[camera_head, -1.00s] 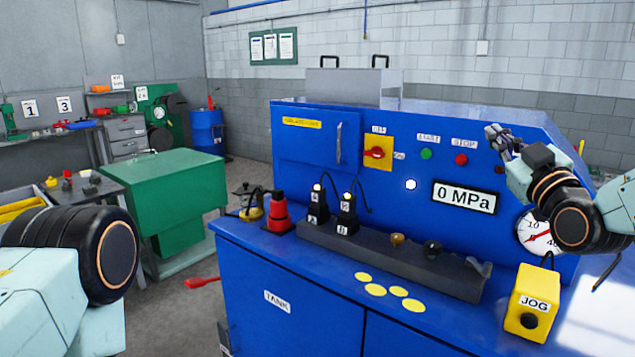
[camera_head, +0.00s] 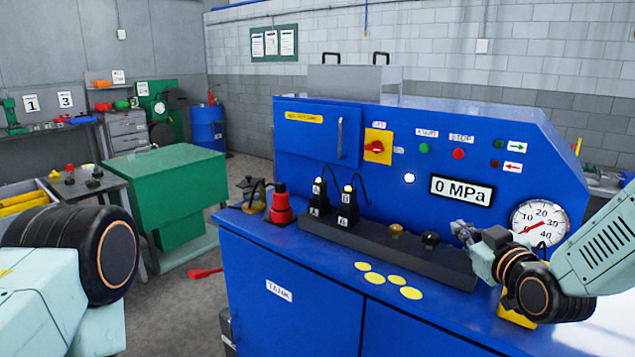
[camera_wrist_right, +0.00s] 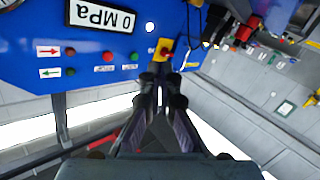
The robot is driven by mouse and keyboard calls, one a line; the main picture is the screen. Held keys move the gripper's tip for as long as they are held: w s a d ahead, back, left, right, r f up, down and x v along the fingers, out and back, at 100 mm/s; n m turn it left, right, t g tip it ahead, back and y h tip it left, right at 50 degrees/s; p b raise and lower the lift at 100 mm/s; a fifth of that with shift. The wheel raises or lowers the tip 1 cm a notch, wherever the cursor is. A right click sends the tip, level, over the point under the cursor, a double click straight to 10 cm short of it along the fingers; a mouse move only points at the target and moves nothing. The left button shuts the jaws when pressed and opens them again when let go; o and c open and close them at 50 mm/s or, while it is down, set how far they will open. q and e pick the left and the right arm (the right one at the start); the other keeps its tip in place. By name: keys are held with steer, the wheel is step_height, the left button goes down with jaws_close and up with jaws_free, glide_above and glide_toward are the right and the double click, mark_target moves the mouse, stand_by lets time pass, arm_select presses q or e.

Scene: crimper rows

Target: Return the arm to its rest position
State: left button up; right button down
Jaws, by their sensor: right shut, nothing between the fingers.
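My right gripper (camera_head: 466,232) is in front of the blue machine (camera_head: 330,290), over the right end of the dark block on its top. It is shut and empty. In the right wrist view its fingers (camera_wrist_right: 160,85) are together, with the machine's panel beyond them. My right arm comes in from the right and hides most of the yellow jog box (camera_head: 515,312). Of my left arm only a part shows at the lower left; the left gripper is out of view.
The panel carries a 0 MPa display (camera_head: 461,189), a pressure gauge (camera_head: 540,223), a red rotary switch (camera_head: 377,147) and several buttons. Black connectors (camera_head: 348,205) and a red part (camera_head: 280,205) stand on the machine's ledge. A green cabinet (camera_head: 170,175) stands to the left.

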steer(key=s+f+g, duration=0.1)
steer(key=s+f, duration=0.1)
steer(key=f, duration=0.3)
steer(key=s+a+f+m+g, duration=0.1)
steer(key=s+f+g, duration=0.1)
steer(key=f, duration=0.3)
steer(key=s+a+f+g, duration=0.1)
steer(key=s+f, duration=0.3)
steer(key=f, duration=0.1)
steer(key=shift+s+f+m+g, duration=0.15)
steer(key=shift+f+m+g, duration=0.15)
steer(key=shift+f+g, duration=0.1)
steer(key=s+a+f+m+g+h, duration=0.1)
steer(key=s+f+g, duration=0.3)
steer(key=s+f, duration=0.7)
steer(key=s+a+f+m+g, duration=0.2)
steer(key=s+f+g, duration=0.35)
steer(key=s, duration=0.85)
steer(key=s+f+g+h, duration=0.1)
steer(key=s+f+g, duration=0.15)
steer(key=s, duration=0.95)
step_height(320, 180, down, 18)
steer(key=b, duration=1.7)
steer(key=shift+w+d+m, duration=0.35)
steer(key=shift+d+m, duration=0.05)
steer(key=shift+r, duration=0.15)
steer(key=shift+w, duration=0.1)
